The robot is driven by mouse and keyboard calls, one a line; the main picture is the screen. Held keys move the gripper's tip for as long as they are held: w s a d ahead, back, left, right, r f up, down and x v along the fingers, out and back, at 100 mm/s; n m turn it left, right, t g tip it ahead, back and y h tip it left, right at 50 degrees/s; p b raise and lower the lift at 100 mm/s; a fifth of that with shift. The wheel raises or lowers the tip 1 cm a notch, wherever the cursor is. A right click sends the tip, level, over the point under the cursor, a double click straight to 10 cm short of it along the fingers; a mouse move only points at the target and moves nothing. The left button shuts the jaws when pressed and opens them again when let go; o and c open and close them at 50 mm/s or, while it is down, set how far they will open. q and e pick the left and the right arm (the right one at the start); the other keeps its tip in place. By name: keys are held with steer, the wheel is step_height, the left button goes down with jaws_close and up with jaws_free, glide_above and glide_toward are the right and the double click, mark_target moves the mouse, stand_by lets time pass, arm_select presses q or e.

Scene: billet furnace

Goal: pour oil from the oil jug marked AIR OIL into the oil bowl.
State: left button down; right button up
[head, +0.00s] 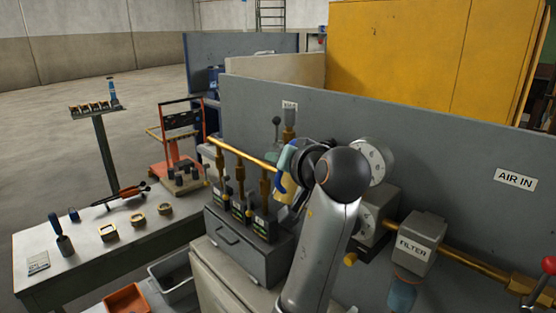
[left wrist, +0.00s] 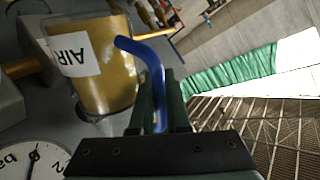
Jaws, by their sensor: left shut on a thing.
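The oil jug (left wrist: 121,75) holds amber oil and has a white label on which "AIR" shows; the rest of the label is cut off. Its blue handle (left wrist: 153,75) runs between the fingers of my left gripper (left wrist: 163,112), which is shut on it. In the head view, part of the jug (head: 288,189) shows yellow and blue in front of the grey panel, beside my left gripper (head: 297,168). The jug is off the bench. I cannot make out the oil bowl; my arm hides part of the pipework. My right gripper is not in view.
A brass pipe (head: 243,153) with valves runs left of the jug above a grey drawer box (head: 235,246). A dial gauge (head: 374,158) and a filter block (head: 417,240) are close on the right. The grey panel (head: 445,160) stands behind. A workbench (head: 180,238) with tools is at left.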

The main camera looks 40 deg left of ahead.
arm_select(q)
steer(key=shift+r, duration=0.1)
stand_by(0.3)
steer(key=shift+w+r+m+g, duration=0.3)
steer(key=shift+r+m+g, duration=0.2)
steer(key=shift+r, duration=0.4)
stand_by(0.6)
steer(key=shift+w+r+m+h, duration=0.2)
steer(key=shift+r+m+h, duration=0.1)
steer(key=shift+r, duration=0.2)
steer(key=shift+w+r+m+g, duration=0.15)
steer(key=shift+r+m+g, duration=0.15)
steer(key=shift+r+g, duration=0.15)
steer(key=shift+w+r+m+g+h, duration=0.3)
steer(key=shift+w+r+m+g, duration=0.25)
steer(key=shift+r, duration=0.25)
stand_by(4.3)
